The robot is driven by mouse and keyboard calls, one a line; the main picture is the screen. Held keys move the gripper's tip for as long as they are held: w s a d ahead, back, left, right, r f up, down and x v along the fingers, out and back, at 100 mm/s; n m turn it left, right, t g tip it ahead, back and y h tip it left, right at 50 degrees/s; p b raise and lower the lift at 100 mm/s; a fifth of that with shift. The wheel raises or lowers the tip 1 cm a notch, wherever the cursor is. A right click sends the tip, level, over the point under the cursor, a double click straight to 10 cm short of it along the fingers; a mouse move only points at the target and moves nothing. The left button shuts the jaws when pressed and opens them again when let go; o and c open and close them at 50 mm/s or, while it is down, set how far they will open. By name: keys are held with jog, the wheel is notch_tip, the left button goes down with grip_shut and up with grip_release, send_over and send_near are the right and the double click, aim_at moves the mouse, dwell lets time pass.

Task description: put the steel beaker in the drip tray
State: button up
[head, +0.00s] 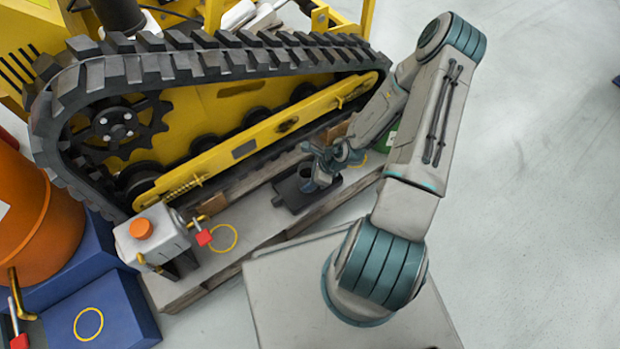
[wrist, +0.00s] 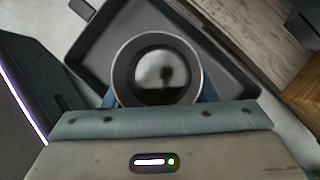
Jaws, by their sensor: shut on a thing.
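The steel beaker (wrist: 158,72) is seen from above in the wrist view, a round shiny cup with a dark inside. In the head view only a little of the beaker (head: 308,186) shows below my gripper (head: 320,172). My gripper is shut on the beaker, with a blue finger on each side of it. The drip tray (head: 290,196) is a dark, shallow tray on the pallet beside the track. In the wrist view the tray (wrist: 88,55) surrounds the beaker on the visible sides. I cannot tell whether the beaker touches the tray's floor.
The black track (head: 200,60) and yellow frame (head: 260,135) stand just behind the tray. A grey box with an orange button (head: 150,235) and a yellow ring (head: 223,238) are on the pallet to the left. A green container (head: 387,141) is right of the tray. Open floor lies right.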

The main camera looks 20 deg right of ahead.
jog(key=o, duration=1.2)
jog(key=shift+r, duration=0.1)
